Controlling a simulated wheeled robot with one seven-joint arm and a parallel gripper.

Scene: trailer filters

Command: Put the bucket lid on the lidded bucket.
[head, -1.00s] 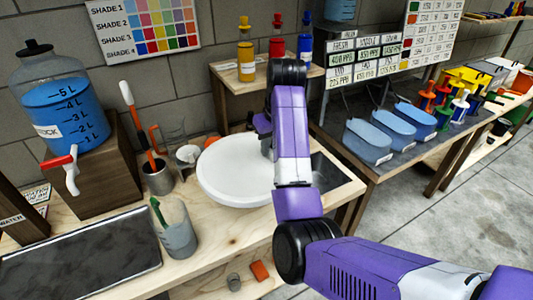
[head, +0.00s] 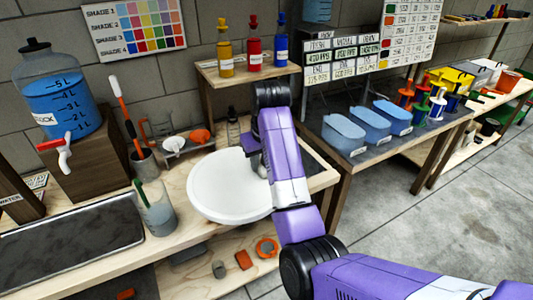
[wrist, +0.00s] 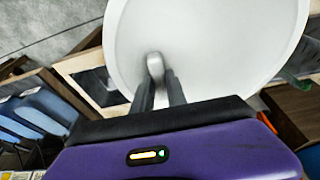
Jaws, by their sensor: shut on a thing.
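The bucket lid is a large white disc (head: 222,190) over the wooden bench in the head view. It also fills the upper part of the wrist view (wrist: 215,50). My gripper (wrist: 158,80) is shut on a small pale knob on the lid's face, and the lid appears to be held above the bench. In the head view my gripper is mostly hidden behind my purple arm. I cannot make out the lidded bucket in either view.
A blue-filled jug (head: 60,95) stands on a wooden block at the left. A beaker (head: 158,212) with a green-handled tool and a dark tray (head: 70,242) stand left of the lid. Blue bins (head: 370,125) line the right table. Open concrete floor lies at the right.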

